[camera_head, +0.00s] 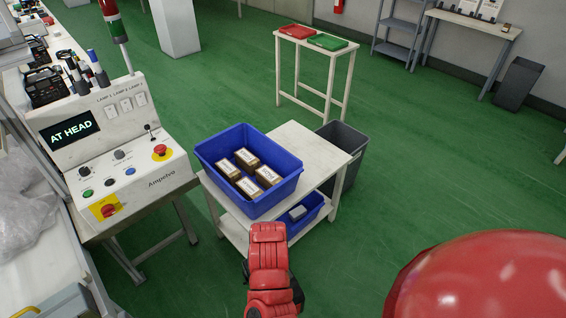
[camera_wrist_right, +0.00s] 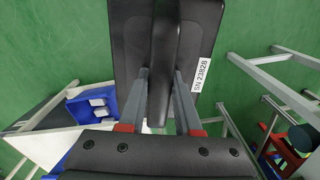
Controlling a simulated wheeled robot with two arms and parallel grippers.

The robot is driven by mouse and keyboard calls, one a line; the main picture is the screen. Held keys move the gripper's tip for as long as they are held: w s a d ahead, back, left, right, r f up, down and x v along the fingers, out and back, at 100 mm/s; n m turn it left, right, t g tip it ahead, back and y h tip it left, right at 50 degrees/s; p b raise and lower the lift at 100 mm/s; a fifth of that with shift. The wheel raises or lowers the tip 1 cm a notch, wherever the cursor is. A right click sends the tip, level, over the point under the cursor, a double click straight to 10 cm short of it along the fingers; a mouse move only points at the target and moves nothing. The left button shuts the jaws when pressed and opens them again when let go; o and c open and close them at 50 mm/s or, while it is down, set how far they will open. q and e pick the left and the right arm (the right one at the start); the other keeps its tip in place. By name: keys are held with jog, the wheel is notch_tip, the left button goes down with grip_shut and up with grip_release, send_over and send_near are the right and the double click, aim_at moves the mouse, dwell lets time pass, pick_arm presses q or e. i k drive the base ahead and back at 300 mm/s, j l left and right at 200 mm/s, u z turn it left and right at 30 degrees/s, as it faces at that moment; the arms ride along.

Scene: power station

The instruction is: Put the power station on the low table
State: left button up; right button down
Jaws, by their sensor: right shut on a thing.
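In the right wrist view a black block-like thing with a white label reading "SN 23828", which looks like the power station (camera_wrist_right: 203,30), fills the upper middle. My right gripper (camera_wrist_right: 162,75) is shut on its raised middle bar. The gripper and power station cannot be made out in the head view. A low white table (camera_head: 318,142) with a lower shelf stands at the middle; its right part is bare. I cannot tell for certain that this is the low table named. My left gripper is not in view.
A blue bin (camera_head: 209,172) with several small boxes is on the white table. A grey waste bin (camera_head: 349,140) stands beside it. A control panel (camera_head: 120,165) is at left. A stand (camera_head: 280,75) with red and green trays is behind.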

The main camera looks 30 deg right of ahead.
aim_at(300, 150)
jog(key=i+l, duration=0.1)
jog(key=l, duration=0.4)
jog(key=i+l, duration=0.1)
jog(key=l, duration=0.35)
jog(key=i+l, duration=0.15)
jog(key=l, duration=0.35)
jog(key=i+l, duration=0.1)
jog(key=l, duration=0.35)
jog(key=i+l, duration=0.1)
jog(key=l, duration=0.4)
jog(key=i+l, duration=0.1)
jog(key=l, duration=0.35)
jog(key=i+l, duration=0.1)
jog(key=l, duration=0.4)
jog(key=i+j, duration=0.2)
jog(key=i, duration=0.25)
jog(key=i+j, duration=0.15)
jog(key=i, duration=0.3)
jog(key=i+z, duration=0.05)
